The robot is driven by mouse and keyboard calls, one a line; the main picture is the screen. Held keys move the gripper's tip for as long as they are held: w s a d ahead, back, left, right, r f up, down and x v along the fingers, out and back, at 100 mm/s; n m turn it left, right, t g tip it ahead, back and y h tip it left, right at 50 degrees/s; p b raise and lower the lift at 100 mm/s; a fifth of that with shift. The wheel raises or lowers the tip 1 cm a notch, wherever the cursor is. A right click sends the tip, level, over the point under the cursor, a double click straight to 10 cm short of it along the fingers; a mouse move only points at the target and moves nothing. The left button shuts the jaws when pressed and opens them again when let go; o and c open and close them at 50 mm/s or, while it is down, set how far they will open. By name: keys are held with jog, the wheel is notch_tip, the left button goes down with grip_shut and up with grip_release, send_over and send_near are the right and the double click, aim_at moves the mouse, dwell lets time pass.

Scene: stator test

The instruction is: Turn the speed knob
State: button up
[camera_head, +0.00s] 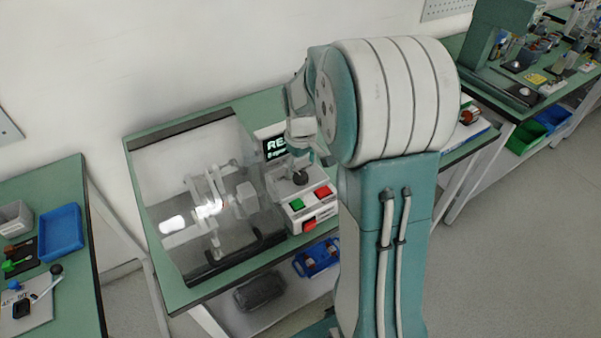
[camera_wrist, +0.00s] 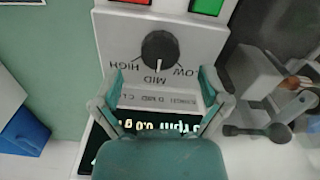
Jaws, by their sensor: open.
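The speed knob (camera_wrist: 160,50) is black and round, on a white control box (camera_wrist: 112,33). In the wrist view its light pointer mark faces the MID label, between HIGH and LOW, all printed upside down. The knob also shows in the head view (camera_head: 300,178), on the box (camera_head: 292,189) beside the display. My gripper (camera_wrist: 161,76) is open and empty, with its fingers spread wide at either side below the knob in the wrist view. I see no contact with the knob. In the head view my arm partly hides the box and display.
A green button (camera_head: 297,204) and a red button (camera_head: 322,191) sit near the knob, with a red switch (camera_head: 309,225) on the front. A clear-covered test rig (camera_head: 205,200) stands left of the box. A lit display (camera_head: 273,146) stands behind.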

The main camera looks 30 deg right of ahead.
aim_at(301, 176)
jog(key=shift+f, duration=1.5)
jog(key=c, duration=1.2)
jog(key=shift+o, duration=0.2)
jog(key=m, duration=0.4)
jog(key=shift+m, duration=0.4)
jog(key=shift+s+f+m, duration=0.1)
jog(key=shift+m, duration=2.5)
